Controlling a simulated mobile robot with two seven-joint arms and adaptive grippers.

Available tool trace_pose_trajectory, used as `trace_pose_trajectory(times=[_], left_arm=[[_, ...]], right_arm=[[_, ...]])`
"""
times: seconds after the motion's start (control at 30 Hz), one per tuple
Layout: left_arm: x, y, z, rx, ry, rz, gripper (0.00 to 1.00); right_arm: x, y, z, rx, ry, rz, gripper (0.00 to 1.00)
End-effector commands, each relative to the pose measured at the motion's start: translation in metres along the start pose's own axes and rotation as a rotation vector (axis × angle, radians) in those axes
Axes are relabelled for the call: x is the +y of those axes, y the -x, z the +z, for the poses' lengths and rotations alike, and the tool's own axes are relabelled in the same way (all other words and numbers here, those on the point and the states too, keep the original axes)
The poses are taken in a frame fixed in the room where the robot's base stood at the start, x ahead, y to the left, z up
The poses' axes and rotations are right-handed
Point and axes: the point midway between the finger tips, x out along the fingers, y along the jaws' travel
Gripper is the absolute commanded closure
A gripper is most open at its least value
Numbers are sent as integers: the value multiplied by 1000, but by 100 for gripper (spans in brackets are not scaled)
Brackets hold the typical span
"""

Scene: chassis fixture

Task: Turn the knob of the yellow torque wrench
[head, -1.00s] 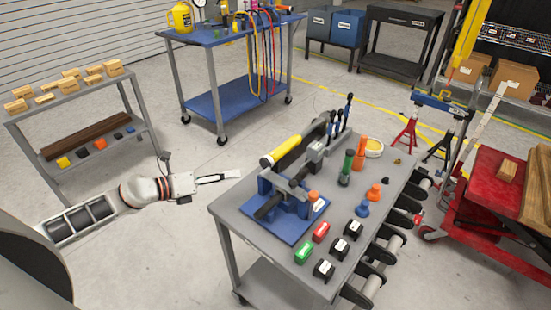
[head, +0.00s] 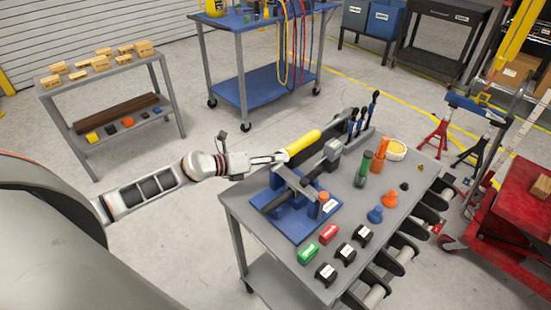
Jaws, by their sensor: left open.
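The yellow torque wrench (head: 303,142) shows as a yellow handle slanting along the far left side of the grey workbench, beside the blue fixture (head: 284,222). A separate knob cannot be made out on it. My left gripper (head: 280,157) is open, with its fingers at the near left end of the yellow handle. Whether the fingers are around the handle or only beside it, and whether they touch it, I cannot tell. My right gripper is not in view.
The grey workbench (head: 327,262) holds green and red blocks, black labelled blocks, and orange, blue and green pieces. A blue cart (head: 262,72) stands behind, and a grey shelf (head: 80,84) with wooden blocks stands left. A red lift cart (head: 510,215) is at right.

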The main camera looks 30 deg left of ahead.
Motion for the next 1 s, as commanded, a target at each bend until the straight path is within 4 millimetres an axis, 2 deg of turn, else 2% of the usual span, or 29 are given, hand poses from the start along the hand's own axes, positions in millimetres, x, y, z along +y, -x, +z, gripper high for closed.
trace_pose_trajectory(times=[0.1,0.37,0.4,0.53,0.77,1.0], left_arm=[[0,-6,0,1,-1,-1,53],[0,-7,0,2,0,0,53],[0,-7,0,1,0,0,58],[0,-7,0,1,0,0,92],[0,-7,0,1,4,-2,92],[2,-8,-2,1,70,-28,92]], right_arm=[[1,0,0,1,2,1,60],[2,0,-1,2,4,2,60],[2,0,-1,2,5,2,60],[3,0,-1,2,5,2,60],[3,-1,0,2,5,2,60],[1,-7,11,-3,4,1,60]])
